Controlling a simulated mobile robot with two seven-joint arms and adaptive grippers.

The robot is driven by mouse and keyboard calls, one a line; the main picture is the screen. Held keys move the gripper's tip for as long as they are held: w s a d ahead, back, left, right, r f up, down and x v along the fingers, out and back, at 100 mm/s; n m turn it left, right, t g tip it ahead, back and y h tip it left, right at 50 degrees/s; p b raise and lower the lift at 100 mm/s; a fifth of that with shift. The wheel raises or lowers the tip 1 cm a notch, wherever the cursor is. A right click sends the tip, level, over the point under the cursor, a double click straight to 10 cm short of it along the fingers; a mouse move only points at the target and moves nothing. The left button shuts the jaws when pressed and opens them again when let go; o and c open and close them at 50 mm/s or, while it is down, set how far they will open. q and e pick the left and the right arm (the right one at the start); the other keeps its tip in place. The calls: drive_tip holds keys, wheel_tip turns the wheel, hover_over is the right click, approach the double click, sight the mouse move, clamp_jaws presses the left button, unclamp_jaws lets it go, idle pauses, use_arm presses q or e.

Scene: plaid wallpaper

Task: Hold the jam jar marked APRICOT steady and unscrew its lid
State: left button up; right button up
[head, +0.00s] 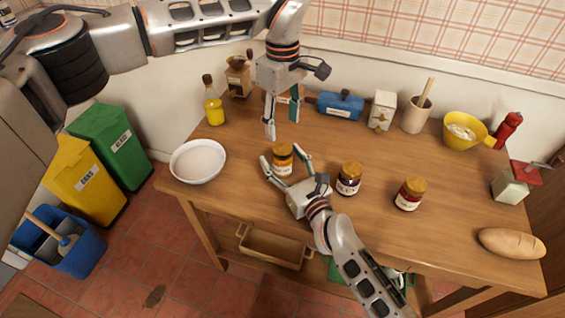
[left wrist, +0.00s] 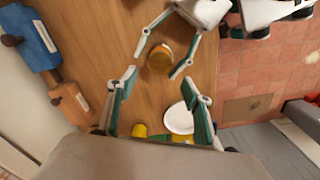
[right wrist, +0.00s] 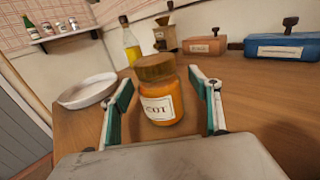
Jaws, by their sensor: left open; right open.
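The apricot jam jar (head: 282,162) stands upright on the wooden table, orange with a brown lid (right wrist: 154,67). In the right wrist view its white label (right wrist: 159,109) shows the letters "COT". My right gripper (head: 287,163) is open low at the table, its fingers on either side of the jar with gaps. My left gripper (head: 281,118) is open and empty, pointing down, above and behind the jar. In the left wrist view the jar (left wrist: 160,59) lies beyond the left fingertips (left wrist: 158,82), between the right gripper's fingers.
Two other jam jars, one dark (head: 348,180) and one red (head: 410,194), stand to the right. A white bowl (head: 198,161) is at the left edge. An oil bottle (head: 213,104), a blue box (head: 341,106) and a yellow bowl (head: 462,131) stand at the back.

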sight(283, 148)
clamp_jaws()
use_arm(q)
drive_tip(key=shift+f, duration=0.1)
drive_tip(key=shift+f, duration=3.9)
drive_tip(key=shift+c, duration=0.3)
